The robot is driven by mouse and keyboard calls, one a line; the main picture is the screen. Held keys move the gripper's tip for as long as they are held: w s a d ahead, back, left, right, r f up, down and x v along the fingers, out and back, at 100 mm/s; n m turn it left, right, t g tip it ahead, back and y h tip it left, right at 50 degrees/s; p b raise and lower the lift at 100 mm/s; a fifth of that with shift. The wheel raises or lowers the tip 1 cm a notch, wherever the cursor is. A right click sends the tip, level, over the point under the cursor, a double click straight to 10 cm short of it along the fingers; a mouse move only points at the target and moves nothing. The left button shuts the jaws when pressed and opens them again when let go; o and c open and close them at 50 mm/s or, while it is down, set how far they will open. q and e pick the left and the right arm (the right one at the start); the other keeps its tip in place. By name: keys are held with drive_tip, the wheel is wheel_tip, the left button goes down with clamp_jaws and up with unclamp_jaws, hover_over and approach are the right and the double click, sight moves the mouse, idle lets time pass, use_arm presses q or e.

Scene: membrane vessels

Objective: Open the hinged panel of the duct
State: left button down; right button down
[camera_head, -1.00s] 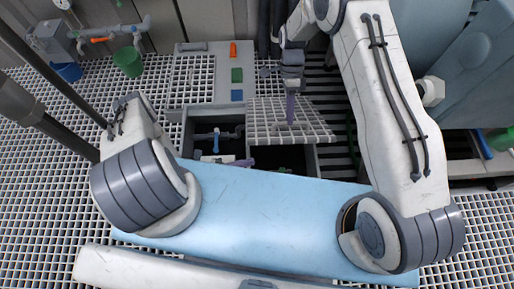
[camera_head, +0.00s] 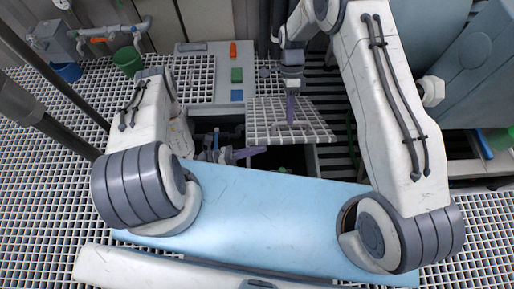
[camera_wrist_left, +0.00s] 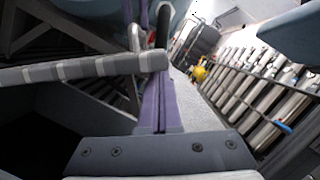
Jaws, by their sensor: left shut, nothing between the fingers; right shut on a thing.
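The hinged panel (camera_head: 262,118) is a pale grating, tilted up over the dark opening of the duct (camera_head: 313,160). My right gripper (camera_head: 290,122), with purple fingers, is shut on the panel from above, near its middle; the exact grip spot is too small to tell. My left gripper (camera_head: 262,150) is shut and empty, low over the opening, just in front of the panel's near edge. In the left wrist view its purple fingers (camera_wrist_left: 160,100) are together, and the panel's striped edge (camera_wrist_left: 80,69) runs in from the left up to beside them. I cannot tell whether they touch.
Another grating (camera_head: 193,80) and a plate with orange, green (camera_head: 237,75) and blue blocks lie behind the opening. A green bucket (camera_head: 128,61) and a blue bucket (camera_head: 68,72) stand at the back left. Dark slats lie right of the panel.

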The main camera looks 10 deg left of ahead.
use_arm(q)
drive_tip(key=shift+w+a+r+n, duration=0.1)
drive_tip(key=shift+w+r+n, duration=0.1)
drive_tip(key=shift+w+r, duration=0.25)
drive_tip(key=shift+w+a+r+n, duration=0.1)
drive_tip(key=shift+w+r+n, duration=0.15)
drive_tip(key=shift+r, duration=0.3)
use_arm(e)
drive_tip(key=shift+w+f, duration=0.2)
drive_tip(key=shift+w, duration=0.25)
drive_tip(key=c, duration=0.8)
unclamp_jaws()
drive_tip(key=shift+c, duration=0.2)
drive_tip(key=shift+a+r, duration=0.1)
